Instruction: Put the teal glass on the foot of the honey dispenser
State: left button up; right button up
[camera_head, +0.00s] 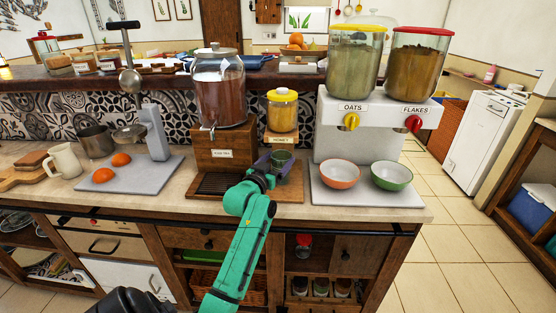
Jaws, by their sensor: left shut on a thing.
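The honey dispenser (283,113) is a yellow-lidded jar on a wooden stand labelled HONEY, at the middle of the counter. Its wooden foot (291,192) spreads forward on the counter. My left gripper (272,163) is in front of the stand, under the label, and is shut on the teal glass (282,158). The glass looks upright, over the foot. The gripper and arm hide part of the foot, and I cannot tell whether the glass touches it. My right gripper is not in view.
Left of the honey stand is a big drink dispenser (220,92) with a slatted drip tray. On the right, the cereal dispenser (357,130) stands behind an orange bowl (340,174) and a green bowl (391,176). A juicer with oranges (104,175) is at the left.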

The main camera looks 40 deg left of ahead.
pick_arm(q)
jog(key=o, duration=1.3)
jog(key=shift+f, duration=0.1)
jog(key=b+v, duration=0.1)
jog(key=v, duration=1.1)
jog(key=shift+b, duration=0.35)
